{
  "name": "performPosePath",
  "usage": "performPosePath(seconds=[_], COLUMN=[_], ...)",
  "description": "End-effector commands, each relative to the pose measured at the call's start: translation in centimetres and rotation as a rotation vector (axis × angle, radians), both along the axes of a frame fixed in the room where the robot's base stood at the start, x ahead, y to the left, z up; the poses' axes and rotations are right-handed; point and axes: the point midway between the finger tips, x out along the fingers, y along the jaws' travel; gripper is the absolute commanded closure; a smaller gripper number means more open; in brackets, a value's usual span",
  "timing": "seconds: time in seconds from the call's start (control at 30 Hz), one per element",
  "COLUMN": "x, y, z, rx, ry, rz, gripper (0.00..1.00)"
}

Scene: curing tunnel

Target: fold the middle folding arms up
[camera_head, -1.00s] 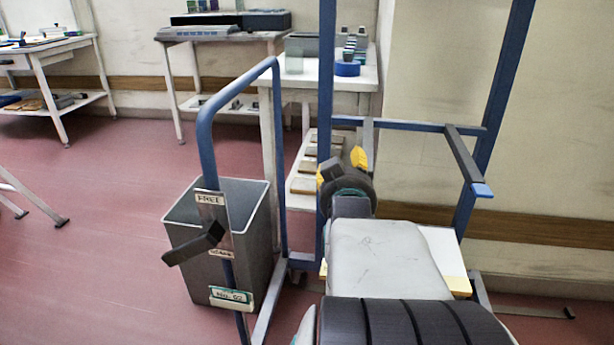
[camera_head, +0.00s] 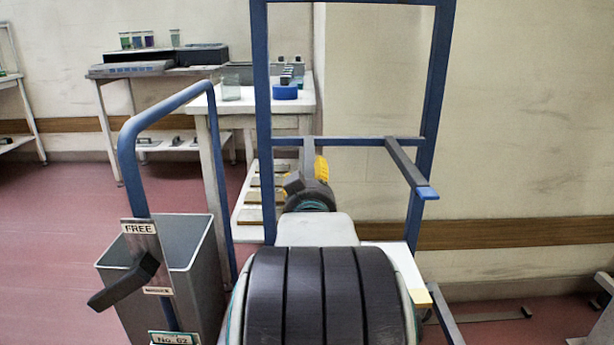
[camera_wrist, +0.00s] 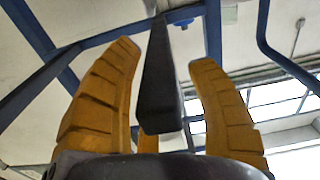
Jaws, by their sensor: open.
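A blue upright frame (camera_head: 264,75) stands ahead, with a crossbar at mid height. The right middle folding arm (camera_head: 407,168) is a dark bar with a blue tip, jutting from the crossbar toward me. The left folding arm (camera_head: 308,152) meets the crossbar's left part; its lower end is hidden behind my gripper, so its full pose is unclear. My gripper (camera_head: 311,180) is open just below the crossbar, seen from behind. In the wrist view, a dark bar (camera_wrist: 160,85) appears between the two open yellow fingers of my gripper (camera_wrist: 170,75), with visible gaps on both sides.
A grey bin (camera_head: 190,250) stands left, behind a blue bent rail (camera_head: 135,165) with a FREE sign (camera_head: 138,228) and a black lever (camera_head: 125,280). A white table (camera_head: 232,103) with a blue tape roll (camera_head: 285,92) stands behind. Red floor is open at left.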

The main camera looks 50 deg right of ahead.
Motion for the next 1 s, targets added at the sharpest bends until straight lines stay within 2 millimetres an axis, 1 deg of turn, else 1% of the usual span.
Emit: performPosePath(seconds=[0.1,0.3,0.7,1.0], x=[0.8,1.5,1.7,1.7], y=[-1.0,-2.0,-2.2,-2.2], z=[-0.1,-0.1,0.0,0.0], rx=[0.001,0.002,0.001,0.001], ry=[0.001,0.001,0.001,0.001], rz=[0.000,0.000,0.000,0.000], gripper=[0.48,0.48,0.47,0.74])
